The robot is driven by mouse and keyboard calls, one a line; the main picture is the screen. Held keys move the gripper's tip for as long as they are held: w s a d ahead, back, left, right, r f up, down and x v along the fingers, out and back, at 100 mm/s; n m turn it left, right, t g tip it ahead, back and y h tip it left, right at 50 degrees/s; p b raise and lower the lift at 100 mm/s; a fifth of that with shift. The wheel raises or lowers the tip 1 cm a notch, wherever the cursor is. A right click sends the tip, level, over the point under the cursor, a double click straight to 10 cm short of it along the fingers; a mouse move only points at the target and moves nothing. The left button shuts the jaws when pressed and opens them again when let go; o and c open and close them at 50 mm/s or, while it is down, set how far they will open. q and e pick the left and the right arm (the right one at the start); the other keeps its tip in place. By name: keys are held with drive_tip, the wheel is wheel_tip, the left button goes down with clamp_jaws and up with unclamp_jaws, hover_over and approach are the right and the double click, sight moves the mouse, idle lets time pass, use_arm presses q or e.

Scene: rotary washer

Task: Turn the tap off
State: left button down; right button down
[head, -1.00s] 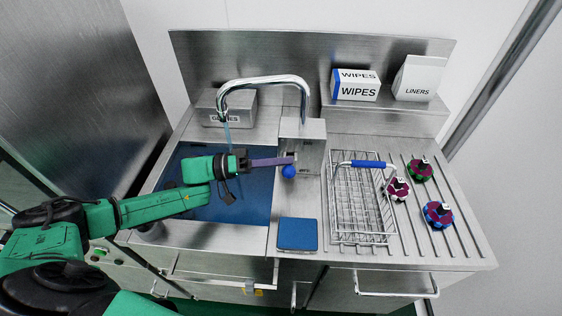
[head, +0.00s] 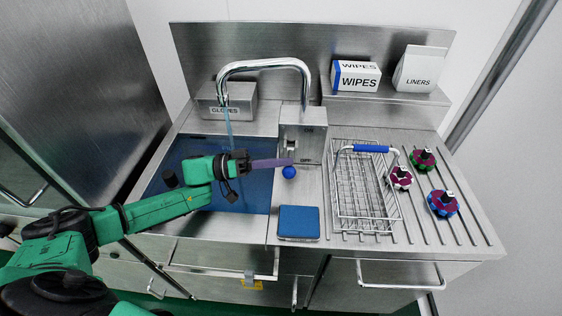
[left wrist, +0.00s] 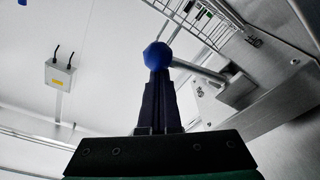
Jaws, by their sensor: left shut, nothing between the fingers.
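The chrome tap (head: 265,64) arches over the blue sink basin (head: 235,185), with a thin stream of water (head: 228,125) below its spout. A steel box (head: 304,134) beside the tap has a slot and small labels that look like ON above and OFF below. A lever with a blue ball knob (head: 288,172) sticks out from it low down. My left gripper (head: 289,162) is shut and empty, its purple fingertips just above the ball. In the left wrist view the blue ball (left wrist: 157,56) overlaps the fingertips; contact is unclear. The lever rod (left wrist: 198,71) runs right.
A wire basket (head: 365,195) with a blue handle stands right of the box. A blue pad (head: 298,222) lies near the front edge. Boxes of gloves (head: 226,102), wipes (head: 357,76) and liners (head: 420,70) stand behind.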

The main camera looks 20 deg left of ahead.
use_arm(q)
drive_tip(key=shift+f, duration=0.15)
idle(0.3)
wheel_tip(320, 180, up, 20)
drive_tip(key=shift+b, duration=0.35)
